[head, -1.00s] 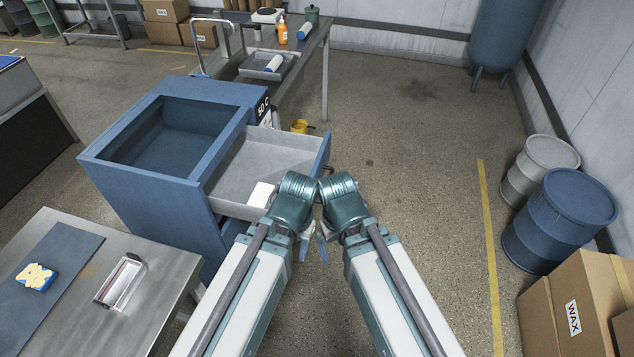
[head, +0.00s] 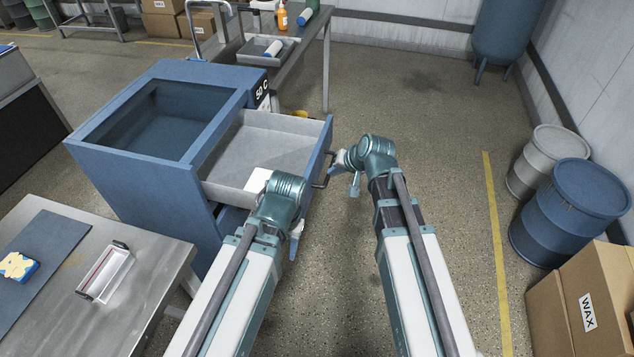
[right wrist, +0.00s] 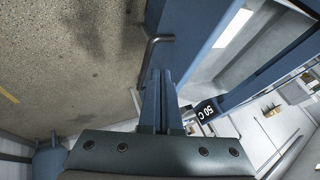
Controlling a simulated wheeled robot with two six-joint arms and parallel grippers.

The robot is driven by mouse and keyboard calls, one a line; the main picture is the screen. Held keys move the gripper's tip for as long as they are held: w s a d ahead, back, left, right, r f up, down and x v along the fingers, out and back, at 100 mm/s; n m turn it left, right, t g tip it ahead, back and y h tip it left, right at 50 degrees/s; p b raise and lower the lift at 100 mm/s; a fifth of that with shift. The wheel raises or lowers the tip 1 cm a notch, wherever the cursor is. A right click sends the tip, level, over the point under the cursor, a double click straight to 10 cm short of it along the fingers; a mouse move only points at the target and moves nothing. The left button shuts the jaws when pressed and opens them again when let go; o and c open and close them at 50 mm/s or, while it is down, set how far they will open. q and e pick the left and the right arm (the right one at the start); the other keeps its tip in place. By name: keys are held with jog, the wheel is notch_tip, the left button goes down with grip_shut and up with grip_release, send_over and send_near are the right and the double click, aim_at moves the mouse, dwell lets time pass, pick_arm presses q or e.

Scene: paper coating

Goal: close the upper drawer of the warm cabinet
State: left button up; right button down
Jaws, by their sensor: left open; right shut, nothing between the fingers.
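The blue warm cabinet (head: 100,165), with a dark window in its top and a "50 C" label, stands left of the middle. My left gripper (head: 295,243) is open, pointing down beside the drawer's near end, partly hidden.
A metal table (head: 150,290) at lower left holds a dark mat, a yellow-and-blue block and a small tray. A workbench (head: 300,50) stands behind the cabinet. Drums (head: 570,215) and a WAX box (head: 575,310) line the right. The floor between is clear.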

jog(key=b, duration=0.8)
send_near(316, 180)
jog(key=shift+x, duration=2.05)
jog(key=shift+s+a, duration=0.1)
jog(key=shift+r, duration=0.1)
